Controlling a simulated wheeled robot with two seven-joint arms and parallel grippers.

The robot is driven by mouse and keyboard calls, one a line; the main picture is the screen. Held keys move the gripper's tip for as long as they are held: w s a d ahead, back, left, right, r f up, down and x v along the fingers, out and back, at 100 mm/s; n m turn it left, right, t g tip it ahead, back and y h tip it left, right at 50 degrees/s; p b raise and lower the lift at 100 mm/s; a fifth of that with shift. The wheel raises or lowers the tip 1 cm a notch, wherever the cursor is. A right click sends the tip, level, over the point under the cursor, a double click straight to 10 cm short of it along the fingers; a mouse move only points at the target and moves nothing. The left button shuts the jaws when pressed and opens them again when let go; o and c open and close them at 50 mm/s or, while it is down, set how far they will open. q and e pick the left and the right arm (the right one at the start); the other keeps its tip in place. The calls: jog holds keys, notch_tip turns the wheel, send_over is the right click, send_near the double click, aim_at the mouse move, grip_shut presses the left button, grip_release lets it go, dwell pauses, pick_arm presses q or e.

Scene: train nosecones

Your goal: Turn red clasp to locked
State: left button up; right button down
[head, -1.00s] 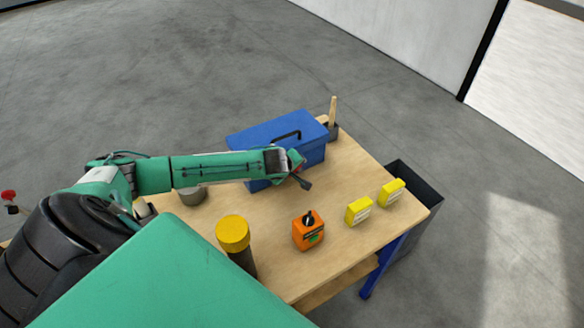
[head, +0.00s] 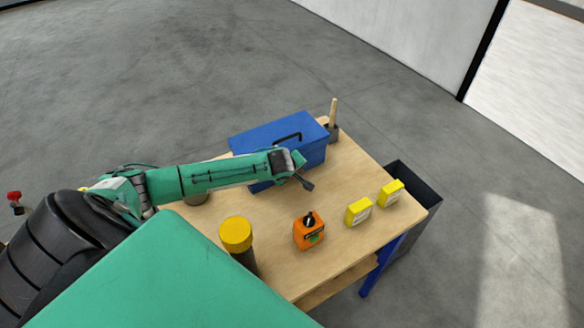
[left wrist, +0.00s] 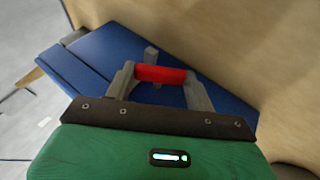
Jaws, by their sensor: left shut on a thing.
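The blue toolbox (head: 262,136) stands at the back of the wooden table, with a dark handle on its lid. It also shows in the left wrist view (left wrist: 85,62). The red clasp (left wrist: 163,74) shows in the left wrist view as a short red bar against the blue box. My left gripper (head: 304,183) is at the box's front right side in the head view. In the left wrist view its two grey fingers are shut on the clasp, one at each end. In the head view my gripper hides the clasp. My right gripper is not in view.
An orange box with a black knob (head: 309,231) and two yellow boxes (head: 359,212) (head: 391,193) stand at the front right. A yellow-topped cylinder (head: 236,235) stands nearer me. A dark bin (head: 425,190) is beyond the right edge.

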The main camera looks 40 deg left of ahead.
pick_arm(q)
jog(key=shift+w+d+r+g+y+p, duration=0.15)
jog(key=shift+w+r+g+p, duration=0.25)
jog(key=shift+p, duration=0.9)
jog(key=shift+w+r+g+y+p, duration=0.2)
jog(key=shift+g+p, duration=0.4)
jog(key=shift+p, duration=0.7)
jog(key=shift+s+f+m+g+p, duration=0.1)
jog(key=shift+s+m+g+p, duration=0.05)
jog(key=shift+m+g+p, duration=0.2)
jog(key=shift+f+y, duration=0.15)
jog(key=shift+y, duration=0.1)
jog(key=o, duration=0.9)
jog(key=shift+o, duration=0.4)
jog(key=shift+s+f+g, duration=0.15)
jog(key=shift+g, duration=0.1)
